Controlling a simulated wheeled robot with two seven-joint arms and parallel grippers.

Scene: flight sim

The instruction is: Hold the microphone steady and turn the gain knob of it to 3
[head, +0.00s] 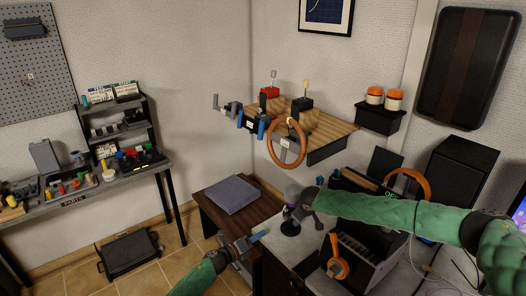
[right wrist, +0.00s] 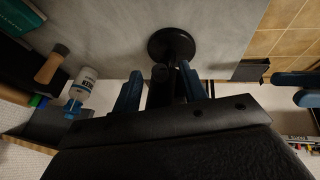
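The microphone (head: 292,194) stands upright on a round black base on the grey desktop. In the right wrist view its black base (right wrist: 172,46) shows beyond my fingers. My right gripper (head: 307,203) is at the microphone's body; in the right wrist view its two blue fingers (right wrist: 161,90) stand on either side of the dark stem. I cannot tell whether both touch it. My left gripper (head: 241,243) is lower left of the microphone, fingers apart and empty; it also shows at the right of the right wrist view (right wrist: 297,88). The gain knob and its marks cannot be made out.
A dark wooden cabinet with a grey box (head: 231,194) stands left of the desk. A black rack with orange headphones (head: 338,260) is right of the microphone. A white bottle (right wrist: 82,88) shows in the right wrist view. A steering wheel (head: 287,143) hangs behind.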

